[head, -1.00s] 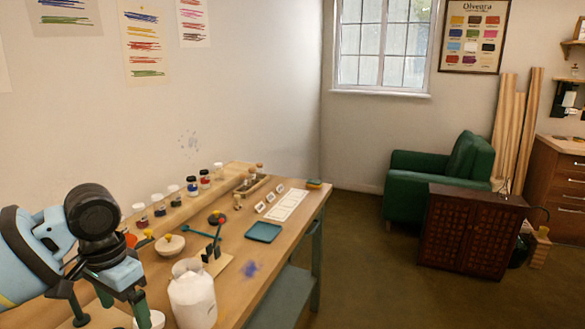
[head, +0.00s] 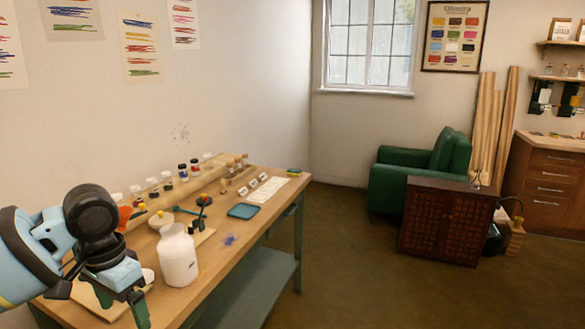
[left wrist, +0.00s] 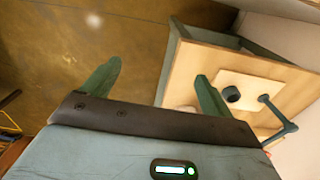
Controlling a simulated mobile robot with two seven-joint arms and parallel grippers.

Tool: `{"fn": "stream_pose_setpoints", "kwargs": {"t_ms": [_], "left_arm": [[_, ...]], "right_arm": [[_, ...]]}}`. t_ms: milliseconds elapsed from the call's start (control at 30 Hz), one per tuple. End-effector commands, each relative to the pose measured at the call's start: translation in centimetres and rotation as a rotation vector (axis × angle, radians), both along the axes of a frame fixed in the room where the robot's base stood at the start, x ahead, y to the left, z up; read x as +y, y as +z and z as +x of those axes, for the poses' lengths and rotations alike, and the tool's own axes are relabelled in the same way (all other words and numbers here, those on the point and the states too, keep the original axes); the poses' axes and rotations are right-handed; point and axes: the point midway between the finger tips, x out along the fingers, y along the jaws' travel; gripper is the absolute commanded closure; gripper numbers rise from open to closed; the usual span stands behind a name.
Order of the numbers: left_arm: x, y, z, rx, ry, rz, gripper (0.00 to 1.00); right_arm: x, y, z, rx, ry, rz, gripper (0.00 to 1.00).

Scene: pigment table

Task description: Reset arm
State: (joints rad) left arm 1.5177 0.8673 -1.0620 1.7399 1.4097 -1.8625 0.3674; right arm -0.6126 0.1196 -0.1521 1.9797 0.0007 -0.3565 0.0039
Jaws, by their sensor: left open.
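My left gripper (head: 100,302) shows at the lower left of the head view, in front of the near end of the wooden table (head: 222,258). In the left wrist view its two green fingers (left wrist: 153,92) are spread apart with nothing between them. The brown floor lies behind one finger, and the table (left wrist: 190,62) lies behind the other. The left arm is bent, with its black wrist joint high. My right gripper is in neither view.
A white jug (head: 178,258) stands on the table close to my left gripper. Behind it are several jars, a blue tray (head: 243,211) and a white card strip (head: 267,190). A dark cabinet (head: 446,222) and green armchair (head: 412,172) stand beyond open floor (head: 340,270).

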Motion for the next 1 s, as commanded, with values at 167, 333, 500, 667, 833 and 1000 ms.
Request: {"fn": "stream_pose_setpoints", "kwargs": {"t_ms": [167,333,500,667,833,1000], "left_arm": [[-1.5,-2.2,0.2,-0.014,-0.022,-0.03,0.14],[-4.0,-5.7,0.5,-0.054,-0.056,-0.087,0.14],[-7.2,-9.9,0.4,-0.102,-0.087,-0.168,0.14],[-10.9,-14.7,-0.5,-0.169,-0.105,-0.273,0.14],[-14.3,-19.2,-2.1,-0.248,-0.096,-0.385,0.14],[-16.7,-23.0,-4.3,-0.332,-0.057,-0.476,0.14]], "right_arm": [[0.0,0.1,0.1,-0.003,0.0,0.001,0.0],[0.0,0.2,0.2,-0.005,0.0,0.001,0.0],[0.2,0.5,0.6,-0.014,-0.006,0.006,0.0],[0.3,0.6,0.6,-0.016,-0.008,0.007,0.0],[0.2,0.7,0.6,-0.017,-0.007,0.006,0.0],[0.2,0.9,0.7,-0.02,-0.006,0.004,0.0]]}}
